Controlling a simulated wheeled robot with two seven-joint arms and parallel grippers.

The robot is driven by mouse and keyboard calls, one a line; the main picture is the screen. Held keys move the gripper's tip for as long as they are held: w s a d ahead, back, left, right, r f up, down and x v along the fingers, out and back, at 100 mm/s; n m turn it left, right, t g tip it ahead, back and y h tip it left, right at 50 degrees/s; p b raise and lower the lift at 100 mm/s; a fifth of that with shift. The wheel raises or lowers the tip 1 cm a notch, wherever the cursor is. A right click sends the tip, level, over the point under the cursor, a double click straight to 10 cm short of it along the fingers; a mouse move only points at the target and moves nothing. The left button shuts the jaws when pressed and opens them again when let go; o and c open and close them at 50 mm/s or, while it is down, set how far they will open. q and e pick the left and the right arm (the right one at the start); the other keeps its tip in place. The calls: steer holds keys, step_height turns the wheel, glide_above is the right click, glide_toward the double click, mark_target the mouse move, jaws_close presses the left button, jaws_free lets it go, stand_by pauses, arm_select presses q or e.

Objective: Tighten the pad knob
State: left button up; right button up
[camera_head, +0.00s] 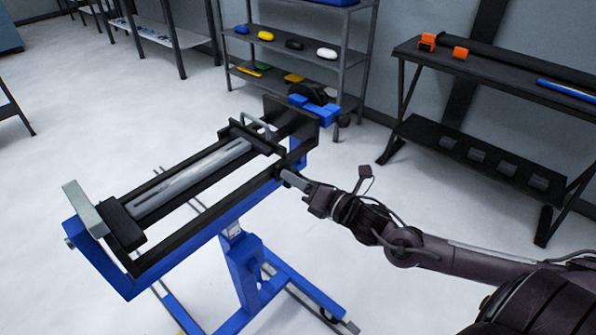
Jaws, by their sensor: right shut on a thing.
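A blue and black stand (247,264) holds a long black frame with a silver roll (192,178) lying in it. My right gripper (291,178) comes in from the right and reaches the near side of the frame, at its right end. It is shut on a small dark pad knob (281,172) there, which the fingers largely hide. A black clamp bar with a metal handle (257,125) crosses the frame just behind. My left gripper is not in view.
A shelf rack (290,50) with several coloured items stands at the back. A dark table (498,72) with orange tools (460,53) and a blue tube (568,91) is at the right. The floor left of the stand is clear.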

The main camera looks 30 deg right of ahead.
arm_select(q)
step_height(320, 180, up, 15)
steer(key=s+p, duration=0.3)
steer(key=p, duration=1.2)
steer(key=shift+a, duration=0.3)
arm_select(e)
steer(key=shift+s+a+f+m, duration=0.1)
steer(key=shift+f+m, duration=0.05)
steer(key=shift+m, duration=4.4)
steer(key=shift+w+a+f+m, duration=0.1)
steer(key=shift+f+m, duration=0.1)
steer(key=shift+m, duration=4.3)
steer(key=shift+s+f+m, duration=0.1)
steer(key=shift+f+m, duration=0.05)
steer(key=shift+m, duration=4.4)
arm_select(q)
steer(key=shift+p, duration=0.3)
arm_select(e)
steer(key=o, duration=1)
